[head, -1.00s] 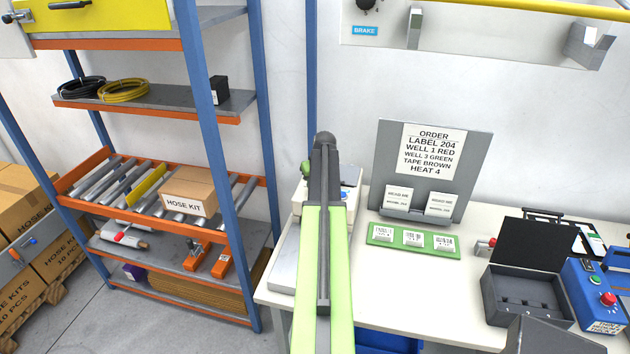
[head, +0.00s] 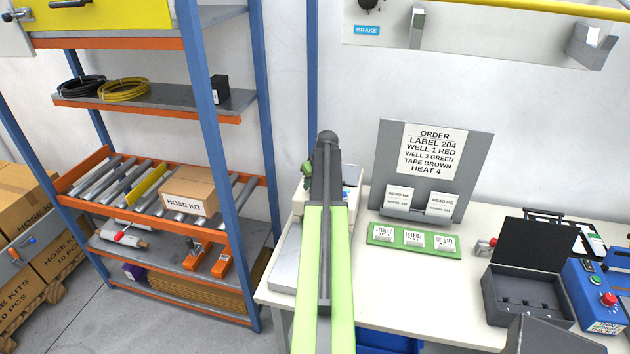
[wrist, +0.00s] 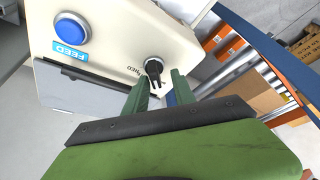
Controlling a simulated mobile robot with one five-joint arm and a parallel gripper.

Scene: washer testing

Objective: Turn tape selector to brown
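The tape machine is a cream box (wrist: 110,28) in the wrist view, with a black selector knob (wrist: 153,68) on its face. Small lettering beside the knob is too small to read surely. My gripper (wrist: 160,80) has its two green fingers apart, with the knob at the gap between their tips. I cannot tell whether either finger touches it. In the head view my arm hides most of the machine (head: 351,174) and the knob. Only a small green part of my gripper (head: 307,168) shows there.
A blue FEED button (wrist: 71,29) sits on the same face. The order board (head: 475,150) reads TAPE BROWN. A green label tray (head: 413,240), an open dark case (head: 525,295) and a blue control box (head: 597,300) stand to the right. A shelf rack (head: 215,130) stands left.

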